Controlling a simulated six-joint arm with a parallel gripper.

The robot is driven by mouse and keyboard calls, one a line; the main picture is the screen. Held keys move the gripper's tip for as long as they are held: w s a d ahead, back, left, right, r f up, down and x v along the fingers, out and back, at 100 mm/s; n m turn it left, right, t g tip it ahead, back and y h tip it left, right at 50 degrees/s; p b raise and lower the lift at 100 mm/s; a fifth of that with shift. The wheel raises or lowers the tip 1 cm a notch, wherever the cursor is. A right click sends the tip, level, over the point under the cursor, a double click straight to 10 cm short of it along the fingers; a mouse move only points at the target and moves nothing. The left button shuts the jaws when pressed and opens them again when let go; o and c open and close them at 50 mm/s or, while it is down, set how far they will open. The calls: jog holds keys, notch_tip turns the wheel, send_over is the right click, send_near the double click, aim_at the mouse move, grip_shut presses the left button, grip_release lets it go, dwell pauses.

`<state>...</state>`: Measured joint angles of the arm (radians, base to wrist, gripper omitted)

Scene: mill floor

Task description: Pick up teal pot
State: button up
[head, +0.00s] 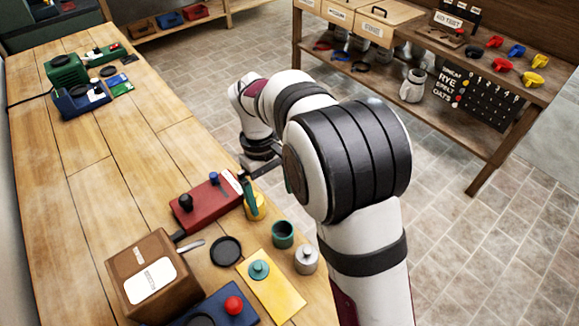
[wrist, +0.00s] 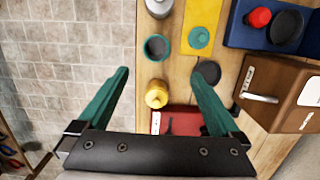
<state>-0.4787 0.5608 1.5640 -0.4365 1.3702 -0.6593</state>
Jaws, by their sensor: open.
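The teal pot (head: 282,234) stands upright and open-topped on the wooden bench near its right edge. In the wrist view the teal pot (wrist: 157,48) shows a dark inside, just beyond the gap between my fingertips. My gripper (wrist: 160,73) is open and empty, its two teal fingers apart. In the head view, part of my gripper (head: 250,198) shows beside the yellow pot (head: 255,208), left of and behind the teal pot. The yellow pot (wrist: 157,95) appears between the fingers in the wrist view. My arm hides much of the gripper in the head view.
A metal pot (head: 306,260) stands close to the teal pot. A yellow mat (head: 285,296) carries a teal knobbed lid (head: 259,270). A black disc (head: 226,251), red box (head: 208,205), brown box (head: 155,275) and blue tray (head: 205,316) are nearby. The bench's middle is clear.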

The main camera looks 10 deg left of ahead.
aim_at(283, 234)
jog(key=f, duration=0.5)
jog(key=s+d+f, duration=0.1)
jog(key=f, duration=0.4)
jog(key=d+f, duration=0.1)
jog(key=f, duration=0.4)
jog(key=shift+s+d, duration=0.15)
grip_shut()
